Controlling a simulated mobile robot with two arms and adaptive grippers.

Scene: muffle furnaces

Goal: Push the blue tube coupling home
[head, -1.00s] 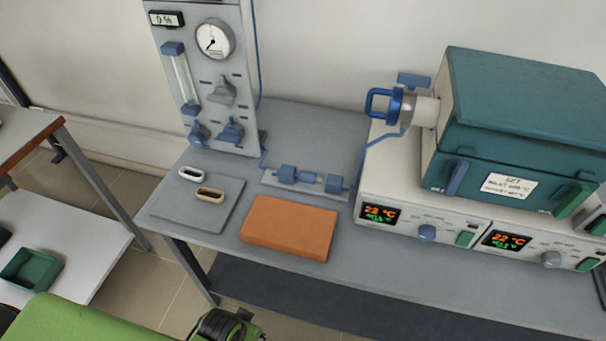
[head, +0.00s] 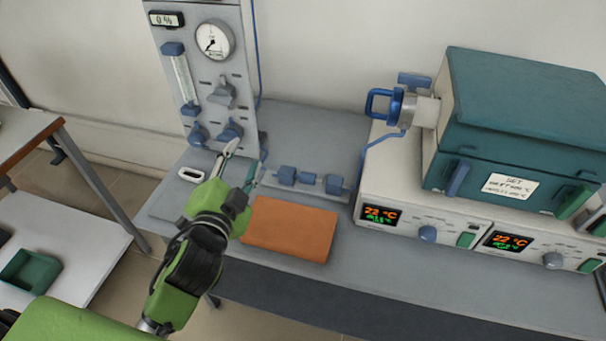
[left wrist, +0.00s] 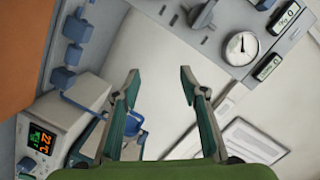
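The blue tube coupling (head: 308,179) lies in a row of blue fittings on a thin plate on the bench. A larger blue block (head: 287,175) is to its left and another blue block (head: 335,184) to its right. I cannot tell how far the parts are pushed together. The row also shows at upper left in the left wrist view, with one blue block (left wrist: 77,28) at its top. My left gripper (head: 243,160) is open and empty, left of the row and near the gas panel. Its two spread fingers show in the left wrist view (left wrist: 159,74). My right gripper is not in view.
The gas panel (head: 205,75) with knobs and gauge stands close behind the left gripper. An orange block (head: 290,229) lies in front of the fittings.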

